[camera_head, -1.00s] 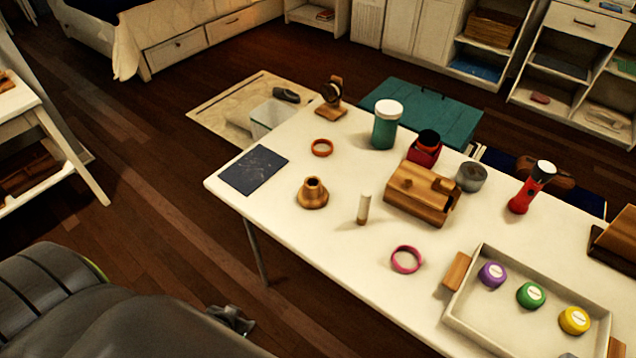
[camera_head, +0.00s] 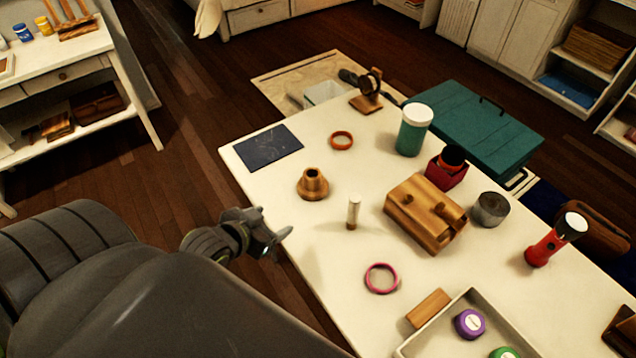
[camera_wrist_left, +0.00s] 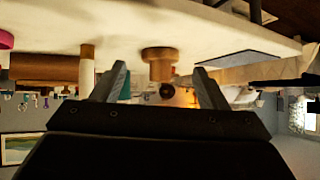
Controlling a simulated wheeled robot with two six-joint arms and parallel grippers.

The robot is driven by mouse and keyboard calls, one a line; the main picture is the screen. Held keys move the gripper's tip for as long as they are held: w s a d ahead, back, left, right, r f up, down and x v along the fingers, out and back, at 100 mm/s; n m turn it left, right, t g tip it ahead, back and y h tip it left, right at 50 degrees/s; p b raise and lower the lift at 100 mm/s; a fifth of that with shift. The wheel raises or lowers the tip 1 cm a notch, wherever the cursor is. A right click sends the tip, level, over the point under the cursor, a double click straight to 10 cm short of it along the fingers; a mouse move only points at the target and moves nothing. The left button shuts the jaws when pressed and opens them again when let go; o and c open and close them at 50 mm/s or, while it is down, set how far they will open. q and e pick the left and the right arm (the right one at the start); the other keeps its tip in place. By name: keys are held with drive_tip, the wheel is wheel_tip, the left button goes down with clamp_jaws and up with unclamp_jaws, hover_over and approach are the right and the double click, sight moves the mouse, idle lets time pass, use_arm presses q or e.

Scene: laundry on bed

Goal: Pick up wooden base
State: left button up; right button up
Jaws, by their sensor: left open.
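The wooden base (camera_head: 313,186) is a round, flanged brown piece with a short hollow neck. It stands upright on the white table (camera_head: 325,255) near its left edge. My left gripper (camera_head: 276,226) is open and empty at the table's edge, below and left of the base in the head view, apart from it. In the left wrist view, which is upside down, the base (camera_wrist_left: 159,54) shows between the two open fingers (camera_wrist_left: 159,70), farther away. My right gripper is not in view.
A white-capped stick (camera_head: 353,212) stands right of the base. An orange ring (camera_head: 341,140), a dark blue sheet (camera_head: 262,146), a wooden block (camera_head: 424,212) and a pink ring (camera_head: 381,278) lie around. The table between gripper and base looks clear.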

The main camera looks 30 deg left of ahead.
use_arm(q)
wheel_tip(320, 180, up, 3)
drive_tip(key=w+a+t+h, duration=0.1)
drive_tip(key=w+t, duration=0.1)
drive_tip(key=w, duration=0.1)
approach(316, 173)
drive_tip(key=shift+t, duration=0.4)
drive_tip(key=w+f, duration=0.3)
drive_tip(key=shift+w+d, duration=0.3)
drive_tip(key=shift+w, duration=0.1)
drive_tip(key=shift+r+x, duration=0.1)
drive_tip(key=shift+x, duration=1.25)
drive_tip(key=shift+r+x, duration=0.15)
drive_tip(key=shift+x, duration=1.2)
drive_tip(key=shift+a, duration=0.15)
